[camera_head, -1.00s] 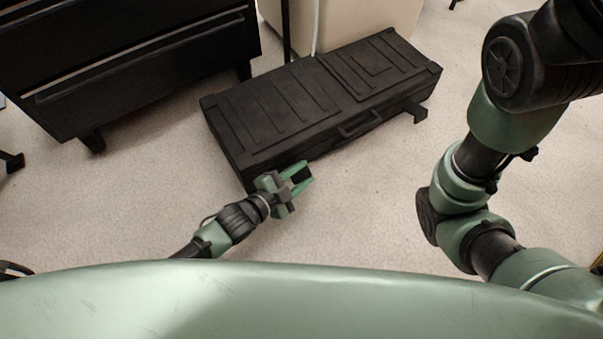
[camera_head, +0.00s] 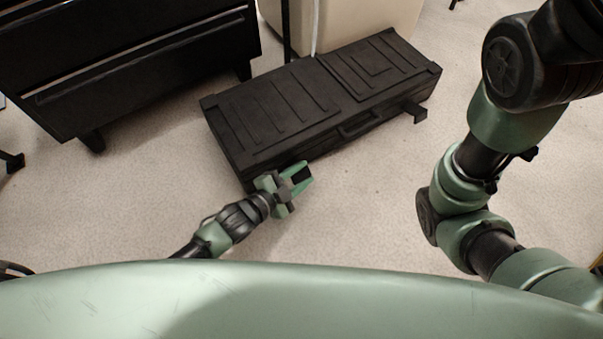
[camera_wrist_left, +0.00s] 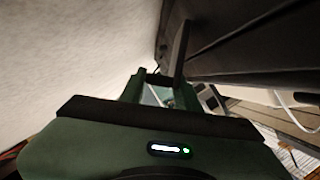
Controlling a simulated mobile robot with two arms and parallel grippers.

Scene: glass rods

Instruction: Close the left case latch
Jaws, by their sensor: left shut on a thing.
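The black case (camera_head: 270,105) lies on the floor with its lid down and its handle (camera_head: 360,124) on the near side. The right latch (camera_head: 415,112) juts out from the near side. My left gripper (camera_head: 298,178) is at the left part of that side, shut on a dark flat piece, which looks like the left latch (camera_head: 301,175). In the left wrist view this dark piece (camera_wrist_left: 180,55) stands upright at the green fingers (camera_wrist_left: 160,90), beside the case wall (camera_wrist_left: 240,45). Its exact angle and hinge are hard to tell. My right arm is at the right; its gripper is out of view.
A black drawer cabinet (camera_head: 130,60) stands left of the case. A beige box (camera_head: 350,22) and a thin dark post (camera_head: 286,30) are behind it. The pale floor (camera_head: 390,200) in front of the case is clear.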

